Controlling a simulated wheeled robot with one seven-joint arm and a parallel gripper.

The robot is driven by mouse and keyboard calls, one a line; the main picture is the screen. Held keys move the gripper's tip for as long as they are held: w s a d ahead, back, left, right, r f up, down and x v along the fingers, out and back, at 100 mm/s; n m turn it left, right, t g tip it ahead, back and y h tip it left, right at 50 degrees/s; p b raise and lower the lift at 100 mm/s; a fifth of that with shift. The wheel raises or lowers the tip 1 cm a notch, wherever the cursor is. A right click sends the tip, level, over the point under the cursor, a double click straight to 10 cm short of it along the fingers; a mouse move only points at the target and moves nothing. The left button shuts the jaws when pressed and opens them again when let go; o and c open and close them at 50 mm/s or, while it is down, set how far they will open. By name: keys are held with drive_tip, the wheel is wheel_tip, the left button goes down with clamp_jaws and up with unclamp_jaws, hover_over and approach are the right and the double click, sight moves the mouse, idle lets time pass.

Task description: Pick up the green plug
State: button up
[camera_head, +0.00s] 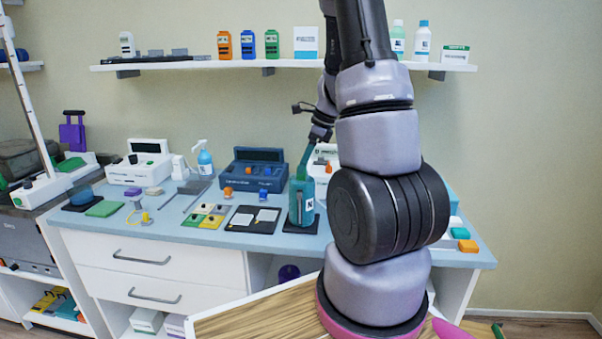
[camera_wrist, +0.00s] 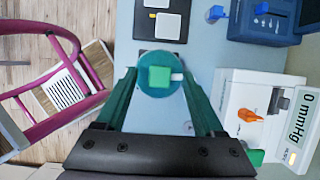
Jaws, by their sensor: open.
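A square green block (camera_wrist: 160,77), which looks like the green plug, sits on a round teal top (camera_wrist: 150,91) in the wrist view. In the head view a teal upright body (camera_head: 301,208) with a white label stands on a dark mat at the table's front. My gripper (camera_wrist: 160,84) is open and empty above, its two teal fingers on either side of the green block, with gaps showing. In the head view my gripper (camera_head: 305,165) comes down over the teal body. The block itself cannot be made out there.
A white gauge device (camera_wrist: 240,90) with an orange knob and another small green piece (camera_wrist: 255,157) stands close behind. A dark mat with white squares (camera_head: 252,219) lies to the left. A dark-blue device (camera_head: 254,170) has orange and blue plugs (camera_head: 263,193) before it.

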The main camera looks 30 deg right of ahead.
drive_tip(key=shift+x, duration=1.15)
drive_tip(key=c, duration=1.1)
